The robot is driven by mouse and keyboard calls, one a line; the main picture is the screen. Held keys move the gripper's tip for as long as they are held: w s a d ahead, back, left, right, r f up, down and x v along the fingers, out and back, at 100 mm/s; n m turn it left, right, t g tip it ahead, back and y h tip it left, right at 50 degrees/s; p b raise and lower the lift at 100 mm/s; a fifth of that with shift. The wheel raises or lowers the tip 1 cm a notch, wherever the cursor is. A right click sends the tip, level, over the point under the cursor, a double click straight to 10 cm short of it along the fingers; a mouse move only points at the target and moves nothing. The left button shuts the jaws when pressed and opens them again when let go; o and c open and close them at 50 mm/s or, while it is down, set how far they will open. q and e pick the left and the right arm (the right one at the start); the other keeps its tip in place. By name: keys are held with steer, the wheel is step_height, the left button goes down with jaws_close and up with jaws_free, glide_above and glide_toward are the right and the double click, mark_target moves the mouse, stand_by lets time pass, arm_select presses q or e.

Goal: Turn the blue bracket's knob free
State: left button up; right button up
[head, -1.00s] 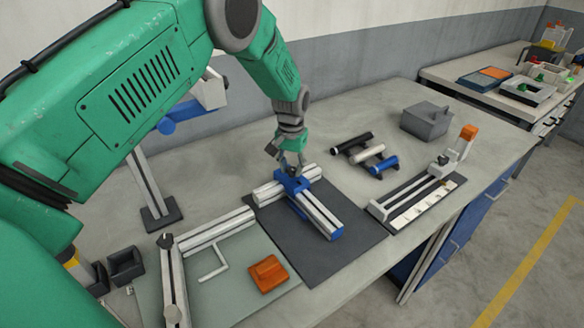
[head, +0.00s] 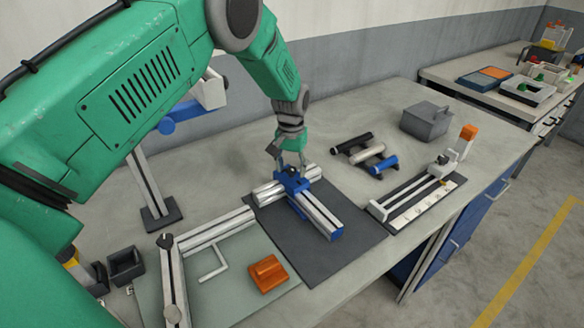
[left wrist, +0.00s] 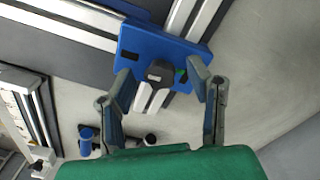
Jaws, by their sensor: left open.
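The blue bracket (head: 291,184) joins grooved aluminium profiles (head: 320,214) on a dark mat. Its dark round knob (head: 292,172) sits on top of the bracket. In the left wrist view the knob (left wrist: 160,71) shows on the blue bracket (left wrist: 142,48), between my two fingers. My left gripper (head: 290,160) is right above the bracket, with its jaws apart on either side of the knob and not visibly clamped on it. A small green mark (left wrist: 181,75) shows beside the knob. My right gripper is in neither view.
The dark mat (head: 354,240) has bare room around the profiles. An orange block (head: 267,273) and a white hex key lie on the green-grey mat at front left. Black, white and blue rollers (head: 366,153), a slide gauge (head: 420,195) and a grey box (head: 427,121) stand to the right.

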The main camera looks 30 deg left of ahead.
mark_target(291, 169)
arm_select(q)
step_height(291, 169, up, 12)
stand_by(0.5)
steer(key=shift+f, duration=0.15)
